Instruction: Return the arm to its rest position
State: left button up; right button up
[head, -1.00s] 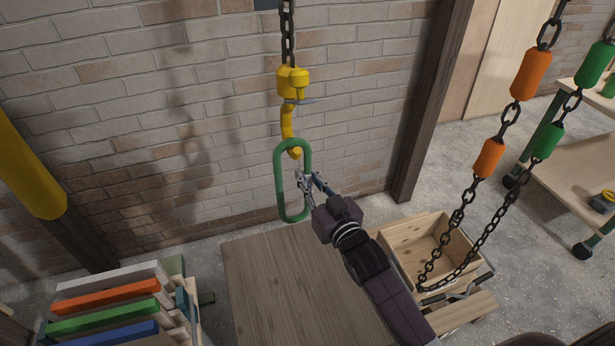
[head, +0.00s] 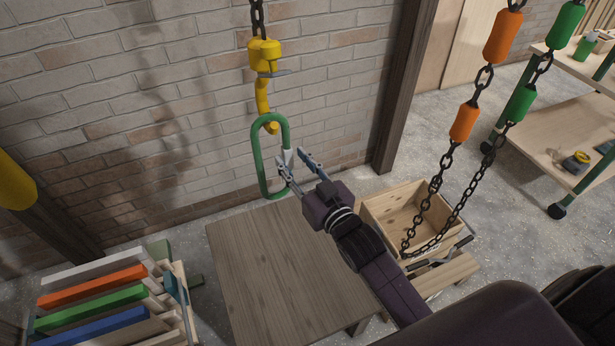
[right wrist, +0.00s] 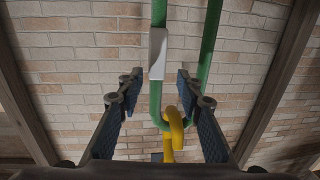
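My right gripper (head: 293,166) is open in front of a green oblong link (head: 257,155). The link hangs from a yellow hook (head: 263,95) on a chain, and a pale sleeve covers part of one side. In the right wrist view the gripper's two fingers (right wrist: 158,88) are spread wide. The green link (right wrist: 204,60) and the hook (right wrist: 173,128) show in and around the gap between them, and nothing is gripped. My left gripper is in neither view.
A wooden table (head: 270,265) lies below the link. A wooden crate (head: 400,200) stands to its right, with chains bearing orange and green sleeves hanging in front. Coloured boards (head: 95,300) are stacked at lower left. A brick wall (head: 180,110) closes the back.

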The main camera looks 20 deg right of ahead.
jog(key=s+d, duration=0.1)
jog(key=s, duration=0.7)
jog(key=s+d+f+g, duration=0.1)
jog(key=s+f+g, duration=0.15)
jog(key=f, duration=0.95)
jog(key=s+f+g+h, duration=0.1)
jog(key=s+f+g, duration=0.15)
jog(key=f, duration=0.95)
jog(key=s+d+f+g, duration=0.15)
jog(key=s+f, duration=0.25)
jog(key=f, duration=0.7)
jog(key=s+f+g, duration=0.5)
jog(key=s+f, duration=0.8)
jog(key=f, duration=0.1)
jog(key=s+d+f+g, duration=0.1)
jog(key=s+f, duration=0.3)
jog(key=s, duration=0.6)
jog(key=s+d+f+g+h, duration=0.1)
jog(key=s+f+g, duration=0.3)
jog(key=s, duration=0.6)
jog(key=shift+f+n, duration=0.4)
jog(key=shift+f, duration=0.3)
jog(key=shift+w+d, duration=0.1)
